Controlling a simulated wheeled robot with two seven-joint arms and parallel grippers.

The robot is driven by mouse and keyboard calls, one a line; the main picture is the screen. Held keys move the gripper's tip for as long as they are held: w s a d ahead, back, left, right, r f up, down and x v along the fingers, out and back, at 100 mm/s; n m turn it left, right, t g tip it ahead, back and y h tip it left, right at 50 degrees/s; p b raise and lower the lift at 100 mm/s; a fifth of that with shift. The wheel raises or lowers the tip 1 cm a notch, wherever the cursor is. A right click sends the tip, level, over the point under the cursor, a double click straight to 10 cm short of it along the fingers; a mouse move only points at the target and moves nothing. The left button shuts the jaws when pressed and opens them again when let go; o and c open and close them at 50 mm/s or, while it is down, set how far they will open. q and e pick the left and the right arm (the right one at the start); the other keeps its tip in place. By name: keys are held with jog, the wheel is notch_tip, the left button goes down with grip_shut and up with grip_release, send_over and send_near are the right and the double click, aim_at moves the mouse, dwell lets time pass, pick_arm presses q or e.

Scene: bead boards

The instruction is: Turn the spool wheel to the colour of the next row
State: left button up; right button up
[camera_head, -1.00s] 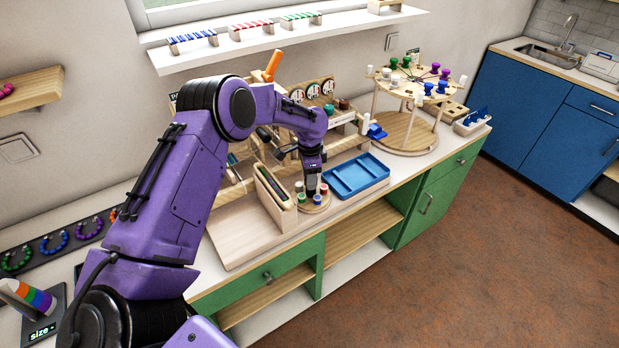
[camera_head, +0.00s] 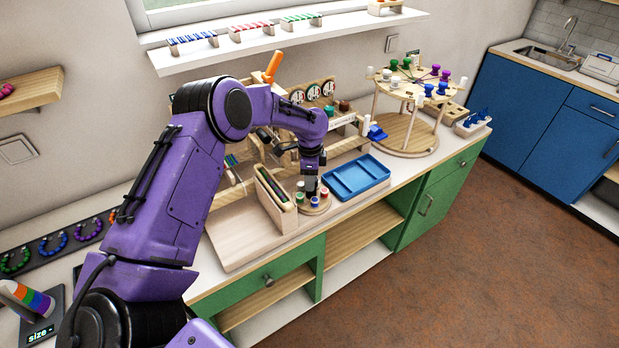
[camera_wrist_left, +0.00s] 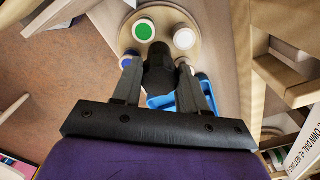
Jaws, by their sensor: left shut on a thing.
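The spool wheel is a small round wooden disc (camera_head: 318,211) on the counter, with coloured spools around its rim. In the left wrist view the disc (camera_wrist_left: 185,14) carries a green-topped spool (camera_wrist_left: 143,30), a white-topped spool (camera_wrist_left: 184,38) and a blue spool (camera_wrist_left: 126,60). A red-topped spool (camera_head: 325,192) shows at the right in the head view. My left gripper (camera_head: 311,190) points down over the wheel's middle. In the wrist view its fingers (camera_wrist_left: 158,85) are shut around a dark central knob (camera_wrist_left: 158,68). The gripper hides part of the wheel. My right gripper is not seen.
A blue tray (camera_head: 356,190) lies just right of the wheel, and an upright wooden holder (camera_head: 272,195) stands close on its left. A larger round wooden stand with spools (camera_head: 410,82) is further right. A pale wooden board (camera_head: 235,235) lies left.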

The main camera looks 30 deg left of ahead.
pick_arm(q)
jog(key=o, duration=1.1)
jog(key=shift+s+d+f, duration=0.15)
jog(key=shift+d+f, duration=0.05)
jog(key=shift+f, duration=0.1)
jog(key=shift+c, duration=0.2)
jog(key=shift+r, duration=0.1)
jog(key=shift+a+r, duration=0.1)
jog(key=shift+r, duration=0.05)
notch_tip(320, 180, up, 10)
jog(key=b, duration=0.2)
jog(key=shift+w+b, duration=0.2)
jog(key=shift+b, duration=0.1)
